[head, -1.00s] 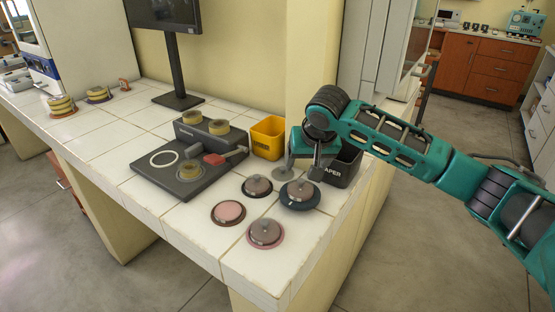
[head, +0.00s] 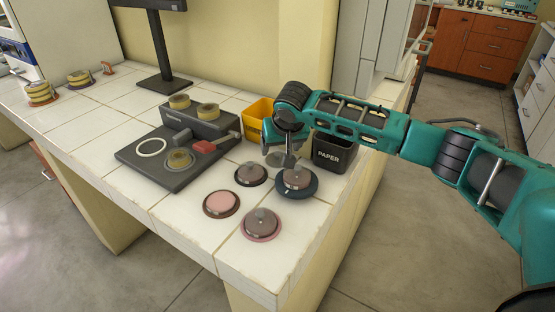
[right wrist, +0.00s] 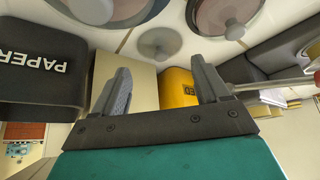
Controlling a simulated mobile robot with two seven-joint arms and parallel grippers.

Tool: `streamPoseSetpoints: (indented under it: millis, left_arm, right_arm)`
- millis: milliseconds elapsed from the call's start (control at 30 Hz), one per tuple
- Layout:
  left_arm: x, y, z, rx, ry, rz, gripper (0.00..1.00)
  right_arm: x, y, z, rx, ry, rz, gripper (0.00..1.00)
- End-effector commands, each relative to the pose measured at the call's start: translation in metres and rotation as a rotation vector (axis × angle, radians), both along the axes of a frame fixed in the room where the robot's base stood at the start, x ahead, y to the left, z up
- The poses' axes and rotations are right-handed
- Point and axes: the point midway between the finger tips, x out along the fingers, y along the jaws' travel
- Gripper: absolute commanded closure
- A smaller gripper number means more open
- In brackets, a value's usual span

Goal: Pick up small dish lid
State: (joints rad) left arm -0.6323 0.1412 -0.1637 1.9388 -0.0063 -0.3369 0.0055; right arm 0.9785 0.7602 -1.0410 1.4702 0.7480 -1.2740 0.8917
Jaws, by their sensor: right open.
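A small grey translucent lid with a knob (right wrist: 160,44) lies flat on the white tiles. In the head view it shows partly behind my right gripper, near the yellow bin. My right gripper (head: 283,158) is open and empty, just over or beside this lid; the exact height is hard to tell. In the right wrist view its two fingers (right wrist: 160,78) are spread, with the lid beyond the gap between them. Several round dishes stand close by: a dark one (head: 251,174), a blue-rimmed one (head: 284,192) and pink ones (head: 221,204) (head: 261,225). My left gripper is out of view.
A yellow bin (head: 256,112) and a black bin marked PAPER (head: 331,154) stand behind the gripper. A dark device (head: 150,172) with round dishes stands to the left. A monitor stand (head: 164,84) is behind. Bare tiles lie at the front left of the table.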

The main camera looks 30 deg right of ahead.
Motion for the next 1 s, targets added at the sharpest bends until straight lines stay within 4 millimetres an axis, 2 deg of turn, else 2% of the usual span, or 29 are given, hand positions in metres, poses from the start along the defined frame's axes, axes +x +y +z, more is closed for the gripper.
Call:
streamPoseSetpoints:
  millis: [300,633,1000]
  left_arm:
    - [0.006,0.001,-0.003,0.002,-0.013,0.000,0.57]
    - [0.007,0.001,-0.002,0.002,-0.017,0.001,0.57]
    - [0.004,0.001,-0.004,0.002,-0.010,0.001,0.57]
  right_arm:
    - [0.021,-0.004,-0.035,-0.001,0.002,0.000,0.25]
    - [0.023,-0.005,-0.038,0.000,0.001,0.001,0.26]
    - [0.023,-0.005,-0.038,0.000,0.001,0.001,0.61]
